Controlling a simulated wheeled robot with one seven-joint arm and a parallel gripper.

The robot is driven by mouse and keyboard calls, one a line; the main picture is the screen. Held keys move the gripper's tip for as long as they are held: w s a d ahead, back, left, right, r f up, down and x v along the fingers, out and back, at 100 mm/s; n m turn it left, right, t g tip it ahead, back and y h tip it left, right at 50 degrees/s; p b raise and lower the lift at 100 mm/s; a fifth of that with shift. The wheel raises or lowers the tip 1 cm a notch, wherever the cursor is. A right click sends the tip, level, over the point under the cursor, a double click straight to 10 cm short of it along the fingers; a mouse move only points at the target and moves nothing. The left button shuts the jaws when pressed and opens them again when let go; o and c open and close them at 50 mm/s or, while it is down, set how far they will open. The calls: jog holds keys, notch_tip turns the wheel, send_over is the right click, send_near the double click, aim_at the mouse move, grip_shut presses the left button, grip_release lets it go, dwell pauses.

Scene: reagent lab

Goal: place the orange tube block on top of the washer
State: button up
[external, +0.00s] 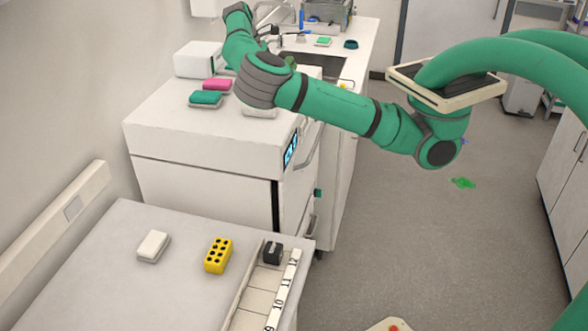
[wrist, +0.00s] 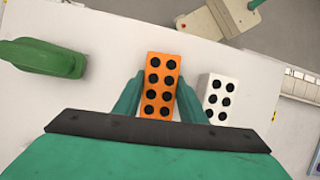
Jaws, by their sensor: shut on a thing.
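The orange tube block (wrist: 160,86), with two rows of black holes, is between the fingers of my gripper (wrist: 158,98) in the wrist view. My gripper is shut on it. A pale surface lies below; I cannot tell whether the block touches it. In the external view my gripper and the orange block cannot be made out behind my arm. The washer (external: 210,170) is the white machine with a blue display at the middle left. Small pink (external: 217,84) and green (external: 206,98) boxes lie on its top.
A white block with black holes (wrist: 216,98) stands close to the right of my gripper. A white box (external: 198,59) is at the washer's far side. The front table (external: 105,265) holds a white box (external: 154,246), a yellow tube block (external: 218,255) and a numbered rack (external: 258,297).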

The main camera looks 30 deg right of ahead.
jog(key=o, duration=1.3)
jog(key=shift+c, duration=0.2)
jog(key=v, duration=1.2)
